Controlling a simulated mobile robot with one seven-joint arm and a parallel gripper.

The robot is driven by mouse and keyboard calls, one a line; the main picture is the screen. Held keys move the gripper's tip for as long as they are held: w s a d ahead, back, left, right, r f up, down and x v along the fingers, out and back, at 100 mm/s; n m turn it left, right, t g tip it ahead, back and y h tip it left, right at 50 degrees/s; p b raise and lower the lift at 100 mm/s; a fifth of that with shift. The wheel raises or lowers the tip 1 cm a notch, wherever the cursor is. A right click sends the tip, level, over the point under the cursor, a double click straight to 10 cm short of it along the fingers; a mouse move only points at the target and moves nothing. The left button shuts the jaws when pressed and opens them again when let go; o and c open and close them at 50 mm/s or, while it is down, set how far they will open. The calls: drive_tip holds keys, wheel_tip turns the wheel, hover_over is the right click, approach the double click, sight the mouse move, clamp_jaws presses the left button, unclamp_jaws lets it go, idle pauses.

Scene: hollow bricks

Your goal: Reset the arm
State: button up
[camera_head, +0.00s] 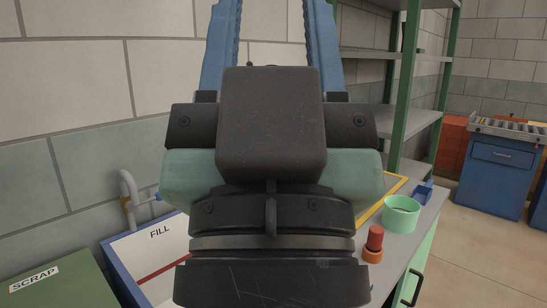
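My gripper (274,25) is raised close in front of the camera, pointing up in the picture. Its two blue fingers stand wide apart, with bare wall visible between them. Their tips run out past the top edge, so the ends are hidden. Nothing shows between the visible parts of the fingers. My black and pale green wrist fills the middle of the view and hides part of the bench behind it.
A FILL-marked tray (133,250) and green SCRAP bin (55,285) stand at lower left. A pale green cup (401,216) and red-orange piece (374,243) sit on the bench at right. Shelving (405,90) stands behind, blue cabinet (497,180) far right. Floor between is clear.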

wheel_tip(320, 180, up, 21)
drive_tip(key=p, duration=1.8)
drive_tip(key=shift+p, duration=0.35)
